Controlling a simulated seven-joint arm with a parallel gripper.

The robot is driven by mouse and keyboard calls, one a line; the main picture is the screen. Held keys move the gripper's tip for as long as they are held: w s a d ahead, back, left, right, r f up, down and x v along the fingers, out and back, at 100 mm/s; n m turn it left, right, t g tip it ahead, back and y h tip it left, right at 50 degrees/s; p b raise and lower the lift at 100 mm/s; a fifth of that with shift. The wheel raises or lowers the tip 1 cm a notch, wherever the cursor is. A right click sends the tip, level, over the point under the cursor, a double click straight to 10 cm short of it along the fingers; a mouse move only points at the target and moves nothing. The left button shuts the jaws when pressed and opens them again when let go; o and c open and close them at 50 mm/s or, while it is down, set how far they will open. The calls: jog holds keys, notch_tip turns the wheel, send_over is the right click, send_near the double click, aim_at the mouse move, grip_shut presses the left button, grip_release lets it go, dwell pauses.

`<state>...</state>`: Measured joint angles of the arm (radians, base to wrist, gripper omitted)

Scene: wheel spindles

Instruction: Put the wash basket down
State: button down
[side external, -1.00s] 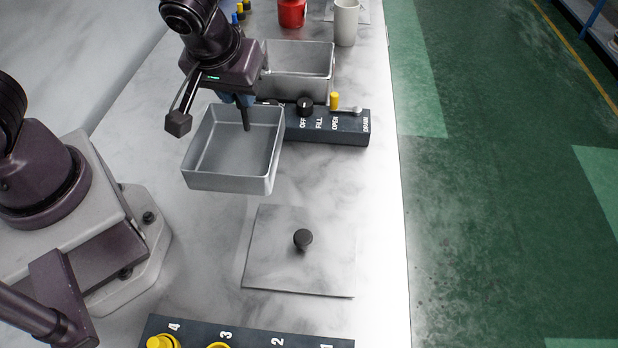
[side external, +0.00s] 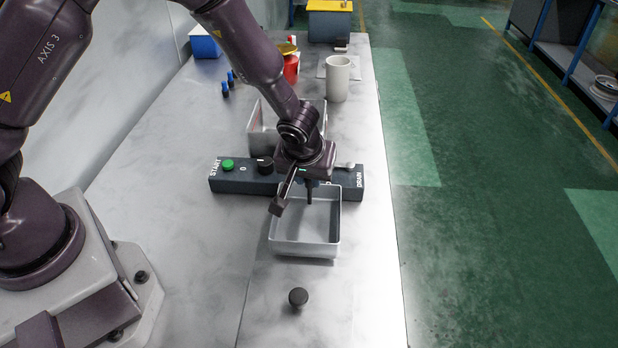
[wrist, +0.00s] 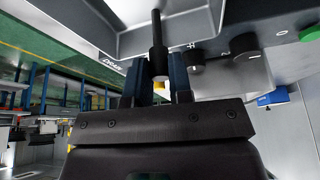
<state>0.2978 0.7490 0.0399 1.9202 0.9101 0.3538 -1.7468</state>
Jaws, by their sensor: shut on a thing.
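The wash basket (side external: 290,248) is a grey, open, square tray with a dark upright post inside it. In the side external view it is in front of the dark control panel, toward its right half. In the wrist view the basket (wrist: 190,22) fills the top, with the post running between my blue fingers. My gripper (side external: 309,187) is above the basket; in the wrist view my gripper (wrist: 158,75) is shut on the post. Whether the basket's underside touches the counter, I cannot tell.
The control panel (side external: 232,187) with a green button and knobs stands just behind the basket. A metal tank (side external: 256,135) is behind it, partly hidden by my arm. A black knob (side external: 298,297) stands in front. A white mug (side external: 338,80) is farther back.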

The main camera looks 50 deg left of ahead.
jog(key=shift+f, duration=0.6)
jog(key=c, duration=1)
grip_release()
jog(key=shift+f, duration=0.15)
jog(key=v, duration=1.2)
jog(key=s+a+r+m, duration=0.1)
jog(key=s+a+r, duration=0.2)
jog(key=r, duration=0.3)
jog(key=s+a+r+m, duration=0.1)
jog(key=s+a+r, duration=0.25)
jog(key=r, duration=0.25)
jog(key=s+r+m+h, duration=0.1)
jog(key=s+r, duration=0.1)
jog(key=s, duration=0.2)
jog(key=s+a+r+m+t, duration=0.1)
jog(key=s+m, duration=0.1)
jog(key=s, duration=0.2)
jog(key=s+a+r+m+t+h, duration=0.1)
jog(key=s+r+m, duration=0.1)
jog(key=s, duration=0.2)
jog(key=shift+s+a+r+h, duration=0.2)
jog(key=shift+s+r+h, duration=0.1)
jog(key=shift+s, duration=0.05)
